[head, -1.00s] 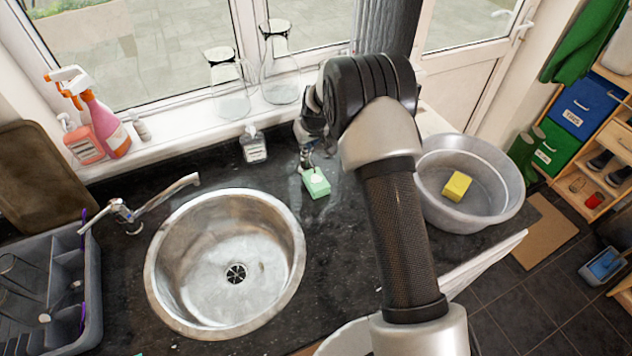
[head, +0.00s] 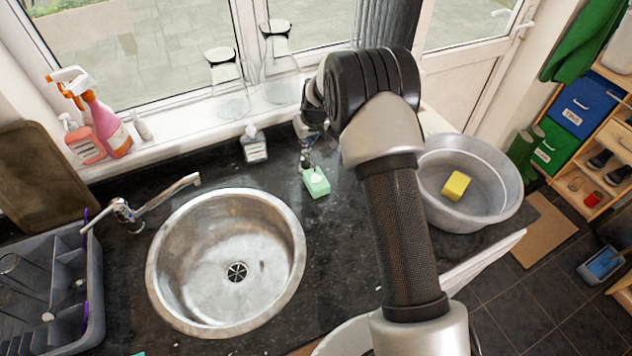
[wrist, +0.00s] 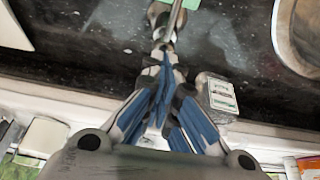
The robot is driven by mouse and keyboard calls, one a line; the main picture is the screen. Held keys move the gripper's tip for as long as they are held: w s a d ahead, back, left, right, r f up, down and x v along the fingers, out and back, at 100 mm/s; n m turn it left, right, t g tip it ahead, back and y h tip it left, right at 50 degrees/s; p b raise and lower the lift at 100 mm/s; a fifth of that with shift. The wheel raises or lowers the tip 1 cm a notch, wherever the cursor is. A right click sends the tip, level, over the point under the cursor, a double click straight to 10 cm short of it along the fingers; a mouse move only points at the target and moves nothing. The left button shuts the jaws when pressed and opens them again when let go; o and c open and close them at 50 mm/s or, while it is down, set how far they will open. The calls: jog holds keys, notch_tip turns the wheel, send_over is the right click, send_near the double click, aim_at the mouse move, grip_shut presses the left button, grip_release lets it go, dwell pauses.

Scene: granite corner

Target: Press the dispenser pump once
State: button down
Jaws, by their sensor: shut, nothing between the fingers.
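A chrome dispenser pump (wrist: 165,45) stands on the dark counter, with its thin spout reaching over a green sponge (head: 316,183). The sponge also shows at the top edge of the wrist view (wrist: 173,13). My gripper (wrist: 162,68) is shut and empty, pointing down, its blue-grey fingertips together right at the pump's head. In the head view my gripper (head: 306,155) is small and partly hidden by my arm, just behind the sponge. I cannot tell whether the fingertips touch the pump head.
A labelled clear pump bottle (head: 254,146) stands close left of my gripper. The round sink (head: 180,285) and tap (head: 125,214) lie to the left. A grey basin (head: 505,195) with a yellow sponge (head: 456,185) is at right. Spray bottles (head: 105,125) and glass vessels (head: 232,95) line the sill.

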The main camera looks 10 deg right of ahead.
notch_tip(320, 180, up, 6)
jog(key=shift+f+p, duration=0.2)
jog(key=shift+p, duration=0.9)
jog(key=s+r+m+b, duration=0.1)
jog(key=s+r+b, duration=0.4)
jog(key=s+r, duration=1.4)
jog(key=s+f+b, duration=0.2)
jog(key=s+f, duration=0.1)
jog(key=s, duration=1)
jog(key=s+f+m+b, duration=0.1)
jog(key=s+f+b, duration=0.1)
jog(key=s, duration=1.1)
jog(key=shift+s+f+h+b, duration=0.35)
jog(key=shift+f+h+b, duration=0.05)
jog(key=shift+f, duration=0.25)
